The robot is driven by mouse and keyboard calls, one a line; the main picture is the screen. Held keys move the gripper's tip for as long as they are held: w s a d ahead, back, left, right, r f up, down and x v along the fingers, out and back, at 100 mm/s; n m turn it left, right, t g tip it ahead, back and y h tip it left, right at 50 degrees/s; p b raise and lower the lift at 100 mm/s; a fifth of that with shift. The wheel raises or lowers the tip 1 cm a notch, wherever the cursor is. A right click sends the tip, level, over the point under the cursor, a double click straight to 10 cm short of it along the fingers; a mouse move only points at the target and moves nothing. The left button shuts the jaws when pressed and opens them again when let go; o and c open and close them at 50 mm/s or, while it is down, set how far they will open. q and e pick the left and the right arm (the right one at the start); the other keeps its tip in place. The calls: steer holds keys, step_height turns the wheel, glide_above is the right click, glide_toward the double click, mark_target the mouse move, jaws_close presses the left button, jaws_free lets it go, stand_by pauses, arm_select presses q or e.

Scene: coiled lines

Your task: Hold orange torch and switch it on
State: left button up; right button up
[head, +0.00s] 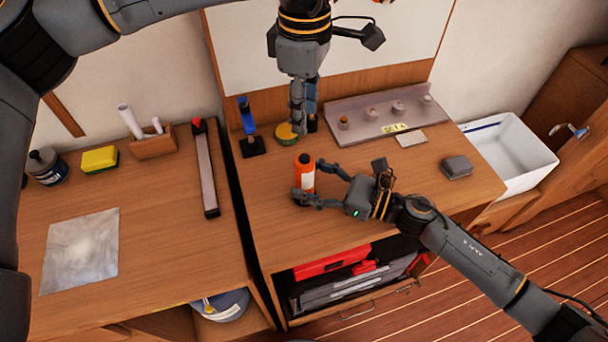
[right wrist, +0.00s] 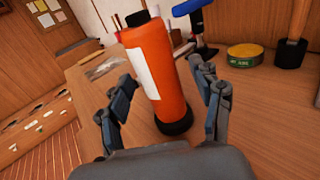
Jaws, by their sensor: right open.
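The orange torch (head: 305,183) stands upright on the right-hand bench, with a black cap, a dark base and a white label. In the right wrist view the torch (right wrist: 175,85) appears slightly tilted. My right gripper (head: 312,186) is open, with its fingers on either side of the torch. In the right wrist view gaps show between the torch and both fingers. No switch on the torch can be made out. My left gripper (head: 304,128) points down over the back of the bench, by a yellow-topped tin (head: 286,133). Whether its fingers are apart is unclear.
A blue-handled tool (head: 248,122) stands behind the torch to the left. A grey panel with knobs (head: 375,122), a small card (head: 411,139) and a dark block (head: 456,167) are to the right. A gap separates the left bench (head: 165,235). The bench front is clear.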

steer(key=shift+x, duration=0.75)
arm_select(q)
steer(key=shift+c, duration=0.4)
arm_select(e)
jaws_close()
arm_select(q)
jaws_close()
stand_by(0.3)
